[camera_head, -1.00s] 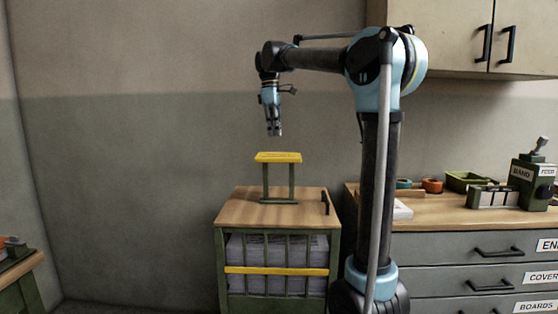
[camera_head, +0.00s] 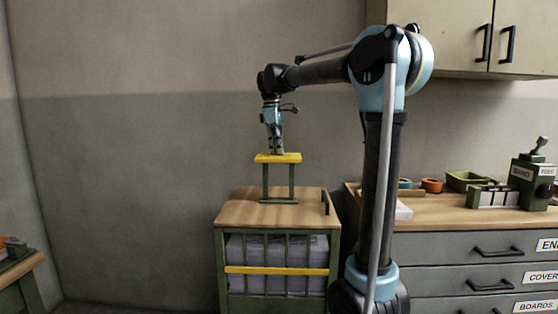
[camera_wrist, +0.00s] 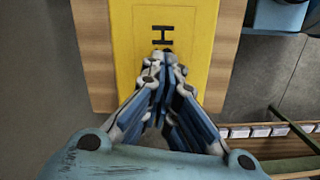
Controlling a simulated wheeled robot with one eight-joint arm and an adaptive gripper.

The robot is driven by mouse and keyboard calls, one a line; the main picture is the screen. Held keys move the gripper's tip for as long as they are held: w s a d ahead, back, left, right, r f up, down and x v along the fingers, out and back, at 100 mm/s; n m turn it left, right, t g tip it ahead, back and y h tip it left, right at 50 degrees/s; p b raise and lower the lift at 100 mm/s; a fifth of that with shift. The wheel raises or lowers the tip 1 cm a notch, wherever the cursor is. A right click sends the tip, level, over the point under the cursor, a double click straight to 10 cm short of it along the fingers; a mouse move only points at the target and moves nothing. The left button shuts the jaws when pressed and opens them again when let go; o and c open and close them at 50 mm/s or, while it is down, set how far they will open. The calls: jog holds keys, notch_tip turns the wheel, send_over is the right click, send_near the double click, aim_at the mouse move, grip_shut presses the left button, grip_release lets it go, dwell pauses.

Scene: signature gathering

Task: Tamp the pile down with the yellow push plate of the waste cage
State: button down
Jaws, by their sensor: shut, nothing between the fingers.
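The yellow push plate (camera_head: 278,158) stands on two green posts above the wooden top (camera_head: 235,212) of the waste cage (camera_head: 277,292). Pale stacked paper (camera_head: 262,247) shows behind the cage's green bars. My gripper (camera_head: 277,152) points down right over the middle of the plate, its tips at or just above the surface; I cannot tell whether they touch. In the wrist view, my gripper (camera_wrist: 163,58) is shut and empty, its fingertips over the yellow plate (camera_wrist: 190,25) near a black mark.
A yellow bar (camera_head: 277,270) crosses the cage front. A black handle (camera_head: 325,202) stands on the top's right side. To the right is a drawer bench (camera_head: 470,222) with a green tray (camera_head: 466,180) and a banding device (camera_head: 532,180).

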aim_at(266, 154)
jog(key=shift+f, duration=7.35)
jog(key=shift+w+a+r, duration=0.2)
jog(key=shift+a+r, duration=0.15)
jog(key=shift+a, duration=0.45)
jog(key=shift+w+a+r, duration=0.2)
jog(key=shift+a+r, duration=0.1)
jog(key=shift+a, duration=0.45)
jog(key=r, duration=0.8)
jog(key=a+r, duration=0.1)
jog(key=r, duration=0.2)
jog(key=shift+w+r, duration=0.2)
jog(key=shift+r, duration=0.2)
jog(key=shift+s, duration=0.1)
